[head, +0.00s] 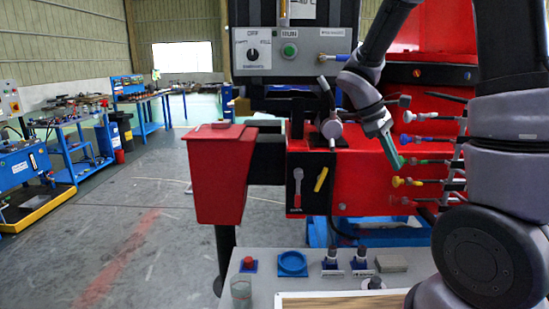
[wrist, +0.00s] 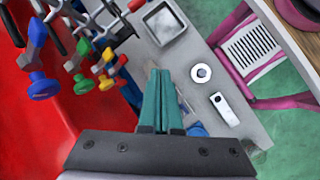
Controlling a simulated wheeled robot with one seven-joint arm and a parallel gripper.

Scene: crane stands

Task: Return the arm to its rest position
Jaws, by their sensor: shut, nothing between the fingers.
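My gripper (head: 401,161) is shut and empty in the head view, its green fingers pointing down and to the right beside the red panel (head: 350,178). In the wrist view my gripper (wrist: 161,72) shows its two green fingers together with nothing between them. My arm comes in from the upper right and bends down to the gripper.
A control box (head: 290,50) with a dial and green button stands behind. A red bin-like box (head: 217,170) is at centre left. A grey table (head: 262,288) in front holds a blue ring dish (head: 292,263) and small parts. Open floor (head: 140,225) lies to the left.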

